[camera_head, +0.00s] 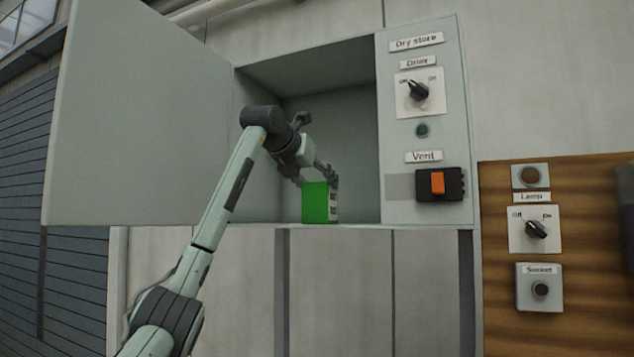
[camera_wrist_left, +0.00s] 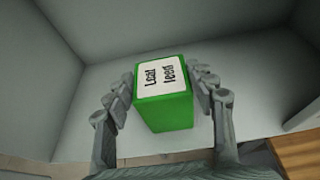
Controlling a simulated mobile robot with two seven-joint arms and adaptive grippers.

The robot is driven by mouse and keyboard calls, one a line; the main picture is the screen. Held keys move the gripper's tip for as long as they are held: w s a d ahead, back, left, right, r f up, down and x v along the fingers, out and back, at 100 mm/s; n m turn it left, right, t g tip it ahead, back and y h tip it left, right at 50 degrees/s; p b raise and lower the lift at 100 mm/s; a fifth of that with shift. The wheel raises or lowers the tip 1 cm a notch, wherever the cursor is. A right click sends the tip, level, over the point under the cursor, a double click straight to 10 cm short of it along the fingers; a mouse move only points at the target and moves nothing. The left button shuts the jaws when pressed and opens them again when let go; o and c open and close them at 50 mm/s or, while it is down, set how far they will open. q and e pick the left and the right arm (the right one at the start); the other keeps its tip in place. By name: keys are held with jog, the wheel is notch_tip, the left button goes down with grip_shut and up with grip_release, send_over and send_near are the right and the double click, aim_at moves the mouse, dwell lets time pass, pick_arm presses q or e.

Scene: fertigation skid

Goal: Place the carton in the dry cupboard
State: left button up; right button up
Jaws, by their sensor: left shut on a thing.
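The green carton (camera_head: 315,203) is at the front of the open dry cupboard (camera_head: 258,208), near its floor. In the left wrist view the carton (camera_wrist_left: 165,108) shows a white label reading "Leaf feed". My left gripper (camera_head: 318,180) reaches into the cupboard and is shut on the carton, one finger on each side. The left wrist view shows both fingers (camera_wrist_left: 165,98) along the carton's sides. Whether the carton's base touches the cupboard floor cannot be told. My right gripper is not in view.
The cupboard door (camera_head: 135,120) stands wide open to the left. A panel right of the opening carries a drier knob (camera_head: 419,91) and an orange vent switch (camera_head: 438,183). A wooden board (camera_head: 590,250) holds lamp and socket controls. The cupboard floor (camera_wrist_left: 255,110) looks clear around the carton.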

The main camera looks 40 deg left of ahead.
pick_arm(q)
jog(key=shift+s+d+r, duration=0.1)
jog(key=shift+r, duration=0.05)
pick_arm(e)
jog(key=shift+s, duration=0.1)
pick_arm(q)
jog(key=o, duration=1.3)
jog(key=shift+c, duration=0.2)
jog(key=o, duration=0.4)
jog(key=shift+c, duration=0.2)
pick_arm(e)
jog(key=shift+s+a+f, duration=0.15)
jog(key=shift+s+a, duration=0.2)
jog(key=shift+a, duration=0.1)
pick_arm(q)
jog(key=b+v, duration=0.1)
jog(key=v, duration=1.1)
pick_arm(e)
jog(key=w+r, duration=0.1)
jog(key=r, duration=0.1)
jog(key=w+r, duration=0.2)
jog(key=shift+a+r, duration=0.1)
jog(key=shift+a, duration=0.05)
